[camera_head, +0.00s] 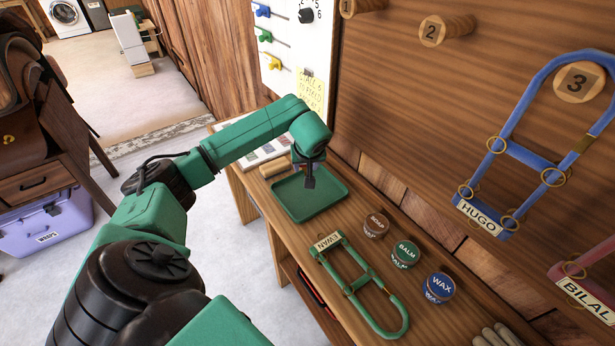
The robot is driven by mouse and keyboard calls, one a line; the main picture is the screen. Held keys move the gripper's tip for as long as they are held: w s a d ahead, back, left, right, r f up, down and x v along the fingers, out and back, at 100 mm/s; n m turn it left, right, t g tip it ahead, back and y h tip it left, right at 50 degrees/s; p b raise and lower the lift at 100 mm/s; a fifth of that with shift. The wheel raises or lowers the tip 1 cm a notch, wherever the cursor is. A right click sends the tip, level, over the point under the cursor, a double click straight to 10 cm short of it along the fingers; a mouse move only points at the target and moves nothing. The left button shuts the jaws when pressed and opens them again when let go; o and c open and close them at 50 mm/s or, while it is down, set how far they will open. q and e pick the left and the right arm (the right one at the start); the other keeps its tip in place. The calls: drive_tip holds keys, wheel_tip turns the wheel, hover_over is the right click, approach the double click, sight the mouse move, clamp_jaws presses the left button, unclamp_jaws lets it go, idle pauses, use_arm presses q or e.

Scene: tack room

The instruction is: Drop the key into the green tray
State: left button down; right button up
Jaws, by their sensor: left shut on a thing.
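The green tray (328,204) is a shallow square tray on the wooden bench, near its far end. My left gripper (309,184) points down over the tray, toward its back middle, and is shut on the key. The key is hidden by the dark fingers and too small to make out. I cannot tell how far the fingertips are above the tray floor. My right gripper is not in view.
On the bench (408,283) stand tins marked SOAP (376,224), BALM (405,253) and WAX (439,287). A green halter (378,296) lies in front of the tray. A blue halter (512,152) hangs on the wall at right. A white board (292,50) is behind the arm.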

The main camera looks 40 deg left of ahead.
use_arm(q)
drive_tip(key=shift+s+a+f, duration=0.1)
drive_tip(key=shift+a+f, duration=0.2)
drive_tip(key=shift+a, duration=0.05)
drive_tip(key=shift+s+f, duration=0.1)
drive_tip(key=b, duration=0.4)
hover_over(304, 194)
wheel_tip(304, 194, down, 5)
drive_tip(key=shift+f, duration=0.1)
drive_tip(key=shift+f+b, duration=0.25)
drive_tip(key=shift+b, duration=0.15)
drive_tip(key=shift+r, duration=0.1)
drive_tip(key=shift+c, duration=1.3)
unclamp_jaws()
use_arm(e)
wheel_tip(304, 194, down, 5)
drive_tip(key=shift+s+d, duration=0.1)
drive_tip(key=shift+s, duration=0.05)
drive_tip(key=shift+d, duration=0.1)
